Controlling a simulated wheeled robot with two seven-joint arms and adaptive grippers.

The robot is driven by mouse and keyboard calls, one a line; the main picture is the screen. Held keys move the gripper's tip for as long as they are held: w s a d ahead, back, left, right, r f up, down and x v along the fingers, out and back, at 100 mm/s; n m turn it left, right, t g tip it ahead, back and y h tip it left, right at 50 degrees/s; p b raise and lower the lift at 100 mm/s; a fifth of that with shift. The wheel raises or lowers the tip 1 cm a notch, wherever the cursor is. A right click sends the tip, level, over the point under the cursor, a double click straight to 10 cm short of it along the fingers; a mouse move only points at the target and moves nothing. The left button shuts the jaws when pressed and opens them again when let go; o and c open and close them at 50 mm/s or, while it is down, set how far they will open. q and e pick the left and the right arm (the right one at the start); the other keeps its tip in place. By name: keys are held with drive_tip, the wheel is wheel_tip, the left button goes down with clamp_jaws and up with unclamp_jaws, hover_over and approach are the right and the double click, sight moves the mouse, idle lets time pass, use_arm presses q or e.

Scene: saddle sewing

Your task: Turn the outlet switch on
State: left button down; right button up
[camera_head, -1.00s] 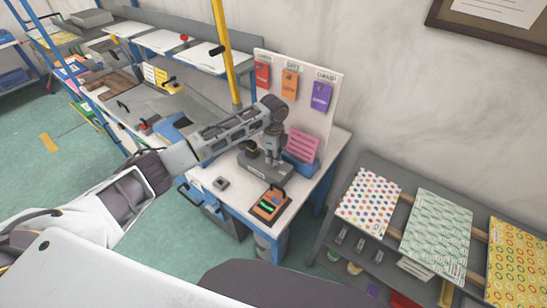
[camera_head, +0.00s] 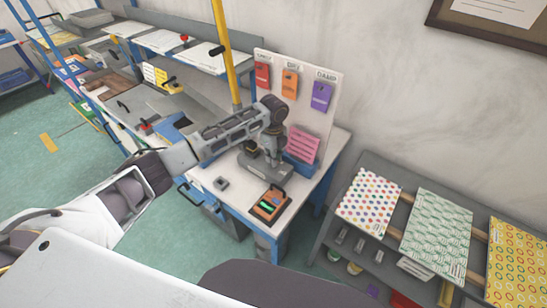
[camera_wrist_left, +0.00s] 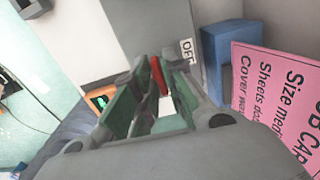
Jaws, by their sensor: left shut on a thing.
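A grey outlet box (camera_head: 257,169) sits on the white bench top, partly hidden by my left gripper (camera_head: 270,153), which points down over it from above. In the left wrist view the grey box (camera_wrist_left: 150,25) bears a small label that seems to read OFF (camera_wrist_left: 187,50). The fingers of my left gripper (camera_wrist_left: 155,112) are closed around a small switch (camera_wrist_left: 157,76) with a red side and a pale part. The fingers hide most of it, so its exact tilt cannot be told. My right gripper is not in view.
An orange meter (camera_head: 268,206) with a green display lies in front of the box. A pink card (camera_head: 303,143) in a blue holder stands behind it. A small grey item (camera_head: 221,183) lies left. A white board (camera_head: 312,105) with coloured tags rises behind; a yellow post (camera_head: 226,50) is near my arm.

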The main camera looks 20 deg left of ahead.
use_arm(q)
drive_tip(key=c, duration=1.4)
unclamp_jaws()
drive_tip(key=shift+r, duration=0.1)
drive_tip(key=shift+r, duration=5.95)
drive_tip(key=shift+f, duration=0.1)
